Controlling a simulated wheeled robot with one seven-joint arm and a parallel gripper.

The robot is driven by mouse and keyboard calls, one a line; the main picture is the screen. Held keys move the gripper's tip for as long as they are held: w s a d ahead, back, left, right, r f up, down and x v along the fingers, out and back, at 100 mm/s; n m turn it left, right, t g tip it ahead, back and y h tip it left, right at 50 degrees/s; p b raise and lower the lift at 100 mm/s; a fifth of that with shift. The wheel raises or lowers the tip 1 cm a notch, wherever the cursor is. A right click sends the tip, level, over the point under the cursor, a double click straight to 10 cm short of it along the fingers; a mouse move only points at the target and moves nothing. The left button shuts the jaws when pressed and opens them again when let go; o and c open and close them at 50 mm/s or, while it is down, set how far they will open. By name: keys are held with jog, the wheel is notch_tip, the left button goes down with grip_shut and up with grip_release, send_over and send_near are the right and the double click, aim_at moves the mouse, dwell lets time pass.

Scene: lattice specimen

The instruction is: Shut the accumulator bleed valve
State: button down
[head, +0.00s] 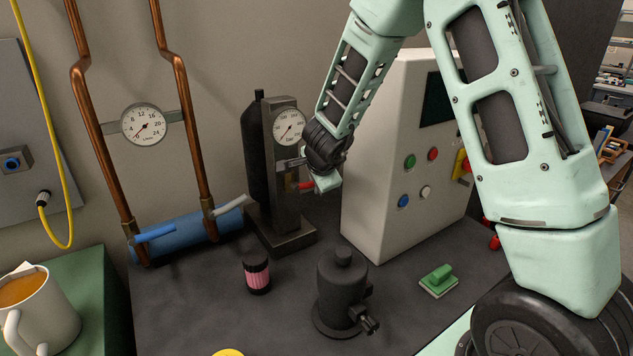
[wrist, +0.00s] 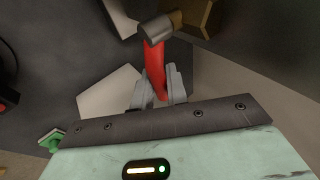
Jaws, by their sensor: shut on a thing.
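The accumulator (head: 256,155) is a dark upright cylinder beside a grey metal post with a round gauge (head: 289,124), on a square base. The bleed valve's red lever (head: 305,185) sticks out to the right of the post. My gripper (head: 322,181) is at the lever, and my wrist partly hides it. In the wrist view the red lever (wrist: 154,65) runs from a grey metal hub (wrist: 156,29) down between the two grey fingers. My gripper (wrist: 158,88) is shut on the lever.
A white control cabinet (head: 400,160) with coloured buttons stands close to the right of my gripper. Copper pipes with a gauge (head: 144,124) and blue and grey levers are at left.

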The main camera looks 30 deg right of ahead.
dwell(0.4)
jog(key=c, duration=1.4)
grip_release()
jog(key=p+v, duration=0.8)
jog(key=v, duration=0.9)
jog(key=shift+p, duration=0.3)
jog(key=shift+s+r, duration=0.1)
